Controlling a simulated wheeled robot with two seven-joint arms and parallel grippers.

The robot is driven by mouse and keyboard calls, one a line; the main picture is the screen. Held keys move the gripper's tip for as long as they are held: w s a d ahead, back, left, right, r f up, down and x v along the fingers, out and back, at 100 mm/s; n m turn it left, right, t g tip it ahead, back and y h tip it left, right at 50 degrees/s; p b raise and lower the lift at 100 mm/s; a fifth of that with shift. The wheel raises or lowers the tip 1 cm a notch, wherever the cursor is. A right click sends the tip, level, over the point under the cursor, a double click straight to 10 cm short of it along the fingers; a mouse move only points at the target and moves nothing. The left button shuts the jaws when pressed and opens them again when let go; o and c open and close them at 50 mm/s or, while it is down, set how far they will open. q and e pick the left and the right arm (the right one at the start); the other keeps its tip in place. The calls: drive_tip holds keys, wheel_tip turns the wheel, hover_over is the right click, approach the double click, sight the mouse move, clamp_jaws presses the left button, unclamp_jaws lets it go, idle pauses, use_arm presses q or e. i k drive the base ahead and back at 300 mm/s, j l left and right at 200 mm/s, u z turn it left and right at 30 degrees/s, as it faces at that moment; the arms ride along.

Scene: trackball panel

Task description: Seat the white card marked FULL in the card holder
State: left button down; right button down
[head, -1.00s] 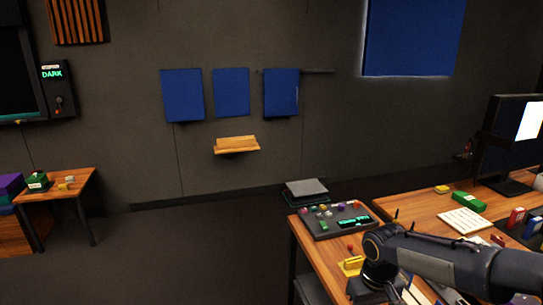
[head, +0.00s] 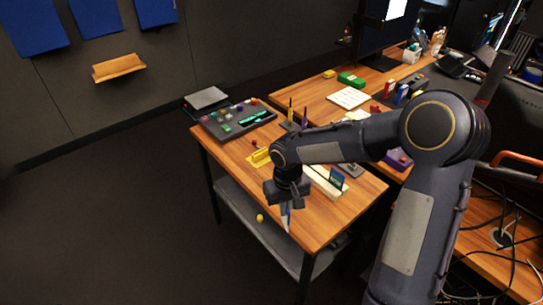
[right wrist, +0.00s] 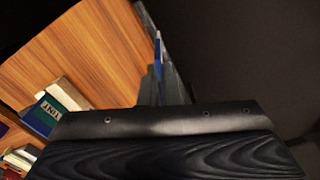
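My right gripper (head: 286,217) points down over the front left edge of the wooden desk. A thin blue and pale sliver shows at its fingertips, also in the right wrist view (right wrist: 159,62); I cannot tell whether it is a card seen edge-on or part of the fingers. A long white block, which looks like the card holder (head: 325,183), lies on the desk to the right of the gripper. A blue and green card (head: 338,178) stands at it, its lettering partly readable in the right wrist view (right wrist: 56,112). No white card marked FULL is identifiable. My left gripper is out of view.
A yellow piece (head: 260,157) is on the desk behind my gripper. A dark button panel (head: 238,120) sits at the far left corner. A grey shelf (head: 252,222) is below the desk, with a small yellow ball. Bare wood lies right of the gripper.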

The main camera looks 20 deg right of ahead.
sight(257, 160)
drive_tip(key=z, duration=1.5)
drive_tip(key=j+z, duration=0.2)
drive_tip(key=i+j+z, duration=0.15)
drive_tip(key=j, duration=0.15)
drive_tip(key=i+j, duration=0.1)
drive_tip(key=j, duration=0.45)
drive_tip(key=i+j, duration=0.1)
drive_tip(key=j, duration=0.4)
drive_tip(key=i+j, duration=0.1)
drive_tip(key=j, duration=0.45)
drive_tip(key=i+j, duration=0.1)
drive_tip(key=j, duration=0.45)
drive_tip(key=i+j, duration=0.1)
drive_tip(key=j, duration=0.4)
